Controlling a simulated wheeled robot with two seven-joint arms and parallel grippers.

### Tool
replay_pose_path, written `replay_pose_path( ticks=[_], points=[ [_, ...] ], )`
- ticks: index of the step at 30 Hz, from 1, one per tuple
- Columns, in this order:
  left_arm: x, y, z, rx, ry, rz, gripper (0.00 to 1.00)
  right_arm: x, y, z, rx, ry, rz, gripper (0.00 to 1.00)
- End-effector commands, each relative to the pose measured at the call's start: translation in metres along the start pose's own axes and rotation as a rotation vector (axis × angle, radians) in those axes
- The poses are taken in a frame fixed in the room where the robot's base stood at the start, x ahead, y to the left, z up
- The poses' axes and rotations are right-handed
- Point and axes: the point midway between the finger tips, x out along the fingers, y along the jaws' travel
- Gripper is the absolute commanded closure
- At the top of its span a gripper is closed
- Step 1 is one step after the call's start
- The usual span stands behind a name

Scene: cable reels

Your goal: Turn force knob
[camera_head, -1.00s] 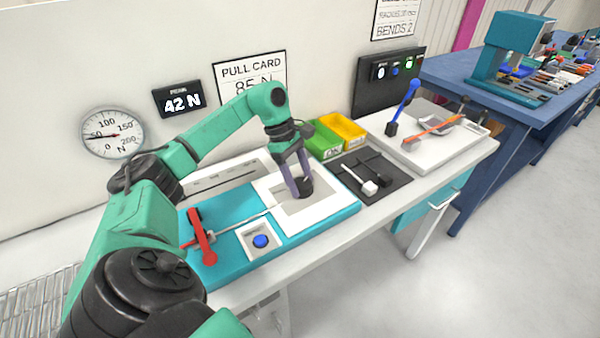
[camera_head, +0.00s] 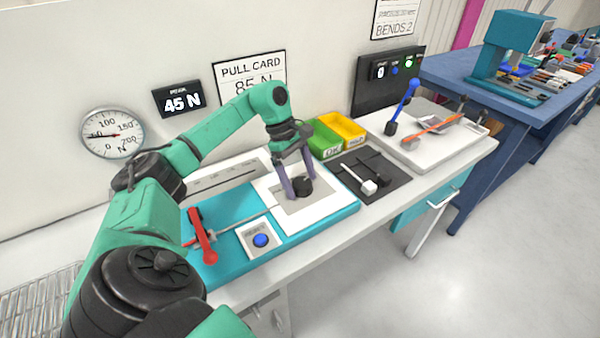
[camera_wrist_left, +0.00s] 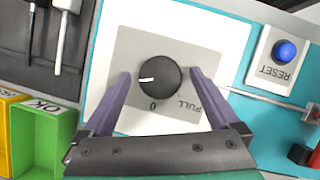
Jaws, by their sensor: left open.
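The force knob (camera_head: 302,187) is a black round dial on a grey plate of a white panel, on the teal fixture (camera_head: 338,213). In the left wrist view the knob (camera_wrist_left: 159,76) has a white pointer mark at its left side, with "0" and "PULL" printed beside it. My left gripper (camera_head: 298,196) is open, with its two purple fingers on either side of the knob. In the left wrist view my left gripper (camera_wrist_left: 158,78) shows gaps between the fingers and the knob. The peak display (camera_head: 180,100) reads 45 N. My right gripper is not in view.
A red lever (camera_head: 202,238) and a blue RESET button (camera_head: 261,240) sit on the fixture's left part. Green (camera_head: 325,141) and yellow (camera_head: 343,128) bins stand behind a dark tool mat (camera_head: 392,172).

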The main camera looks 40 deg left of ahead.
Motion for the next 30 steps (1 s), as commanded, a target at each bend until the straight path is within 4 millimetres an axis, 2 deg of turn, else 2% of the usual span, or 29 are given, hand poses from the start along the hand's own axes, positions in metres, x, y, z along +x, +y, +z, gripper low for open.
replay_pose_path(
  ticks=[5,8,15,19,21,24,30],
  points=[
    [-0.007,0.001,0.0,0.0,0.0,0.002,0.05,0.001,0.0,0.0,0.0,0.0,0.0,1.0],
    [-0.021,0.001,0.0,0.001,0.0,0.005,0.05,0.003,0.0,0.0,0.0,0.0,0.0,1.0],
    [-0.091,0.001,0.001,0.0,-0.003,0.008,0.05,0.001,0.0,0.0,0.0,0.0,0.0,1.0],
    [-0.128,0.001,0.002,0.0,-0.002,0.005,0.05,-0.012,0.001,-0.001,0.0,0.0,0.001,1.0],
    [-0.142,0.0,0.003,-0.001,0.0,0.002,0.05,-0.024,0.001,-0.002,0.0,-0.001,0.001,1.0],
    [-0.147,0.0,0.001,0.0,0.0,0.0,0.05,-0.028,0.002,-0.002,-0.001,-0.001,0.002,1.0],
    [-0.146,0.0,0.0,0.0,0.0,0.0,0.05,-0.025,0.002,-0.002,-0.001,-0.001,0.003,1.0]
  ],
)
